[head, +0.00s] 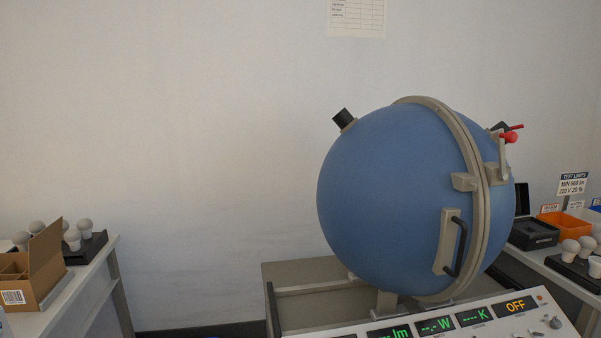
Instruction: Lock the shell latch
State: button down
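A large blue sphere shell (385,200) stands on a grey bench, its two halves meeting at a beige flange ring (473,150). The halves look closed together, with no gap that I can see. The shell latch (510,137) is at the upper right of the ring, with a red knob and a red-tipped lever. The lever points up and to the right; I cannot tell whether it is engaged. A black handle (458,247) on a beige plate is on the front of the shell. My gripper is not in view.
A control panel (480,322) in front shows green readouts and "OFF". A left table (95,275) holds a cardboard box (42,268) and bulbs. A right table holds a black tray (533,233), an orange bin (563,226) and bulbs (571,248). A gap lies between the left table and the bench.

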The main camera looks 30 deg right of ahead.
aim_at(510, 136)
jog(key=z, duration=1.7)
